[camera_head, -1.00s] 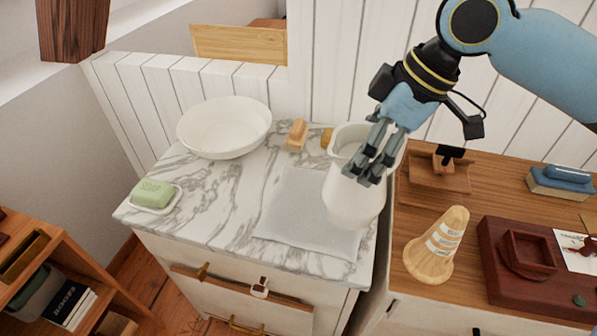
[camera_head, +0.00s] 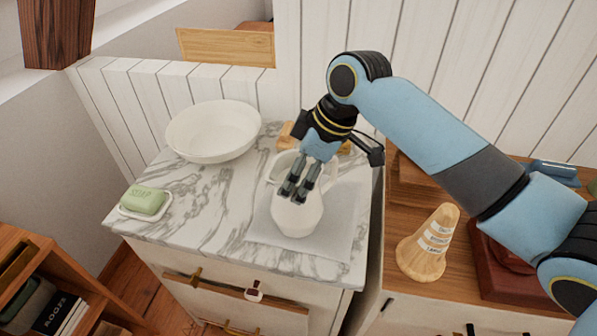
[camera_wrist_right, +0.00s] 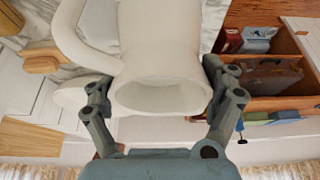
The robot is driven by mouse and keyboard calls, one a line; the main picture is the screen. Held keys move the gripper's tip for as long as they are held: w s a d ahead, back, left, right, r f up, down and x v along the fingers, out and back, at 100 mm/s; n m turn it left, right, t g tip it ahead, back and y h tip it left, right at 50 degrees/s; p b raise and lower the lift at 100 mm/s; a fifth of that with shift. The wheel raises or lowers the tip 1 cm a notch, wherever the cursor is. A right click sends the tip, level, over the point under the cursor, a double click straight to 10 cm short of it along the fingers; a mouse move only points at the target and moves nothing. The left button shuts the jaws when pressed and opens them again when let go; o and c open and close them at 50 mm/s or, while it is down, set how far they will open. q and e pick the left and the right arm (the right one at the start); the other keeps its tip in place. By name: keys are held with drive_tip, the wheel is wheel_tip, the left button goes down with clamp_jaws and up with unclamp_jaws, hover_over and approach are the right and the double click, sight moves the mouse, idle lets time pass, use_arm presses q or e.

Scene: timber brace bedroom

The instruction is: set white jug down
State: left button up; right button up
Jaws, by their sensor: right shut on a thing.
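The white jug (camera_head: 298,217) is upright or nearly so over the pale grey mat (camera_head: 342,225) on the marble-topped cabinet. I cannot tell whether its base touches the mat. My right gripper (camera_head: 293,193) comes from above and is shut on the jug, its fingers hiding part of the rim and front. In the right wrist view the jug (camera_wrist_right: 163,45) sits between the two fingers of the right gripper (camera_wrist_right: 160,88), with its open mouth facing the camera and its handle to the left. My left gripper is not in view.
A white basin (camera_head: 213,130) stands at the back left of the marble top (camera_head: 200,195). A green soap (camera_head: 143,200) on a white dish is at the left edge. A wooden brush (camera_head: 286,137) lies behind the jug. A wooden cone (camera_head: 428,245) stands on the right-hand cabinet.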

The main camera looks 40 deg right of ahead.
drive_tip(key=shift+f, duration=0.15)
drive_tip(key=shift+s+f, duration=0.3)
drive_tip(key=shift+f, duration=0.4)
drive_tip(key=o, duration=1.5)
drive_tip(key=shift+w+d, duration=0.1)
drive_tip(key=shift+w, duration=0.1)
drive_tip(key=shift+r, duration=0.15)
drive_tip(key=shift+r, duration=0.2)
drive_tip(key=v, duration=1.2)
drive_tip(key=shift+w+r, duration=0.15)
drive_tip(key=shift+r, duration=0.35)
